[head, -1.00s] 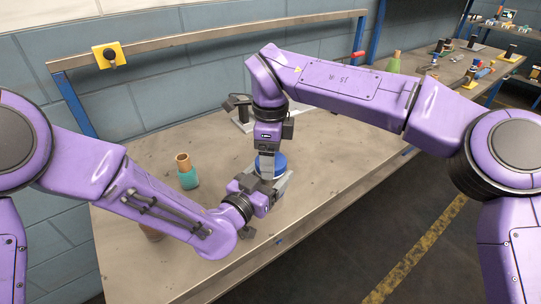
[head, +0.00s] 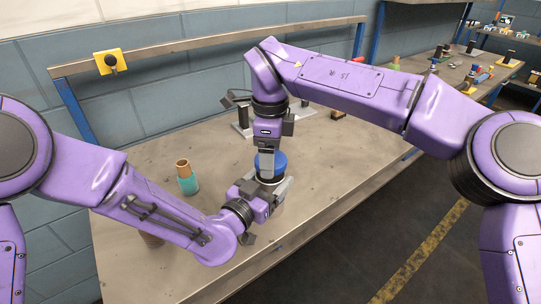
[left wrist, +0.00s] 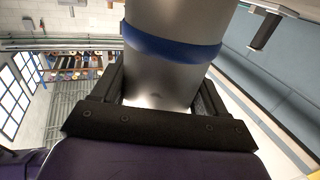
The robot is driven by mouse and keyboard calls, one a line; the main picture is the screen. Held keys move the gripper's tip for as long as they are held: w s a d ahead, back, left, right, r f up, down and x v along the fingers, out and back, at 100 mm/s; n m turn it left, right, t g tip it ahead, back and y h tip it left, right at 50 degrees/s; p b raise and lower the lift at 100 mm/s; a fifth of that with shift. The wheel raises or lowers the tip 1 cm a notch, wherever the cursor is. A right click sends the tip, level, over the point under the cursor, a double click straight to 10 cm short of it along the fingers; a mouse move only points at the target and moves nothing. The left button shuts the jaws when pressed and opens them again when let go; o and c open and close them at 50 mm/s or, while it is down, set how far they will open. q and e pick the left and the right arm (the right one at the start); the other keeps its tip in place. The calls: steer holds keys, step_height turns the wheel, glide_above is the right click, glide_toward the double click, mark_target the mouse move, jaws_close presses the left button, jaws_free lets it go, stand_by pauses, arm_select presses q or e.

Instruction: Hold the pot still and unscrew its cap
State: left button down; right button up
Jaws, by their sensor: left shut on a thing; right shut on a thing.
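The pot (head: 268,180) stands at the middle of the bench, with its blue cap (head: 279,162) on top. My right gripper (head: 266,168) reaches down from above and is shut on the blue cap, hiding part of it. My left gripper (head: 276,188) comes in low from the front left and is shut around the pot's side. In the left wrist view the pot shows as a silvery cylinder (left wrist: 160,85) with a blue band, between the black jaws. I cannot tell there whether the blue band is the cap.
A teal bottle with a brown top (head: 187,179) stands left of the pot. A dark metal stand (head: 243,122) is behind my right gripper. A small brown object (head: 338,115) lies behind to the right. The bench's right part is clear.

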step_height(320, 180, up, 4)
steer(key=shift+r, duration=0.1)
arm_select(q)
jaws_free()
